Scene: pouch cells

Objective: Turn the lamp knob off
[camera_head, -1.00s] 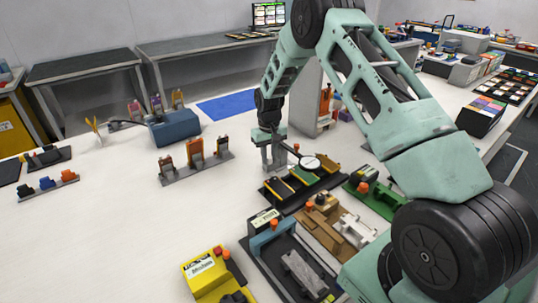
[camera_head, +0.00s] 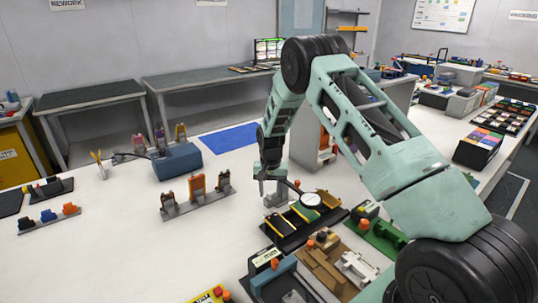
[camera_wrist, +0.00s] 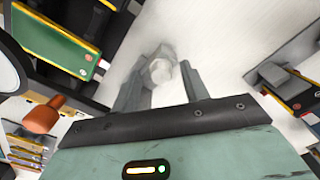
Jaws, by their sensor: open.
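My gripper (camera_wrist: 162,88) points down over the white table, its two grey fingers apart. A pale grey faceted piece with a lighter round top (camera_wrist: 160,68) sits between the fingertips in the wrist view; I cannot tell whether it is the lamp knob or whether the fingers touch it. In the head view my gripper (camera_head: 270,187) is just left of a round white disc with a dark rim (camera_head: 311,199), which looks like the lamp or magnifier head. That disc is cut off at the left edge of the wrist view (camera_wrist: 8,78).
A black fixture (camera_head: 290,235) with yellow-edged strips lies beside the gripper. An orange knob (camera_wrist: 43,115) is at lower left in the wrist view. Brown (camera_head: 325,265) and green fixtures (camera_head: 385,237) stand to the right.

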